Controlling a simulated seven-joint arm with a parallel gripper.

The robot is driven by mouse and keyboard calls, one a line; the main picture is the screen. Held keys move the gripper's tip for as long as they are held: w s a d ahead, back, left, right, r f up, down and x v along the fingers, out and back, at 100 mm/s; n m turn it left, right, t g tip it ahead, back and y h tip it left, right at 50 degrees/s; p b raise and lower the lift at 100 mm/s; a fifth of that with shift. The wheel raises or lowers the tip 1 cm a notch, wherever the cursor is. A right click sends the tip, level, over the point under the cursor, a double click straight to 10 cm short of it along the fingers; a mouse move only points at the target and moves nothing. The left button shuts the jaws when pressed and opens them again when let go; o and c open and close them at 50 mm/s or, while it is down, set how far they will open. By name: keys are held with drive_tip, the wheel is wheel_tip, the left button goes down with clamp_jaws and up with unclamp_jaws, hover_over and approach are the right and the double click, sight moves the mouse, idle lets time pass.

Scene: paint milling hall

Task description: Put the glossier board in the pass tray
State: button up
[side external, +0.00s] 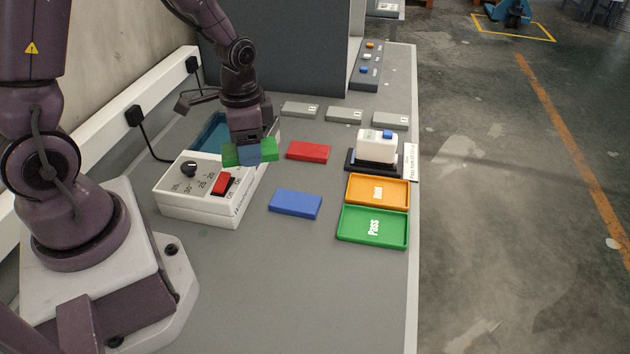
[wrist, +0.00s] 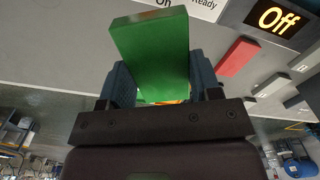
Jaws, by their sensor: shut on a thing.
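My gripper (side external: 252,153) is shut on a green board (side external: 232,155) and holds it up beside the white control box. In the wrist view the green board (wrist: 152,50) stands out between the two fingers (wrist: 165,88). A red board (side external: 308,151) lies flat on the bench to the right of my gripper; it also shows in the wrist view (wrist: 238,57). A blue board (side external: 296,204) lies flat nearer the front. The green pass tray (side external: 346,237) is at the right edge of the bench and looks empty. I cannot tell which board is glossier.
The orange hold tray (side external: 353,192) adjoins the pass tray and looks empty. A white device with a blue button (side external: 377,148) stands behind it. The white control box (side external: 205,190) has a knob and red switch. Several grey blocks (side external: 344,116) lie farther back. The front bench is clear.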

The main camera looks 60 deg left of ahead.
drive_tip(key=w+d+r+n, duration=0.4)
drive_tip(key=w+d+r, duration=0.1)
drive_tip(key=w+d, duration=0.2)
drive_tip(key=s+d+f+m, duration=0.4)
drive_tip(key=d+m, duration=0.3)
drive_tip(key=m, duration=0.2)
drive_tip(key=w+d+f, duration=0.1)
drive_tip(key=w+f, duration=0.2)
drive_tip(key=w, duration=0.1)
drive_tip(key=w+d+f, duration=0.1)
drive_tip(key=w+f, duration=0.2)
drive_tip(key=w, duration=0.1)
drive_tip(key=w+d+f, duration=0.1)
drive_tip(key=w+f, duration=0.2)
drive_tip(key=w, duration=0.2)
drive_tip(key=shift+f, duration=0.2)
drive_tip(key=shift+w+f, duration=0.15)
drive_tip(key=shift+f, duration=0.05)
drive_tip(key=shift+w+f, duration=0.2)
drive_tip(key=shift+f, duration=1.55)
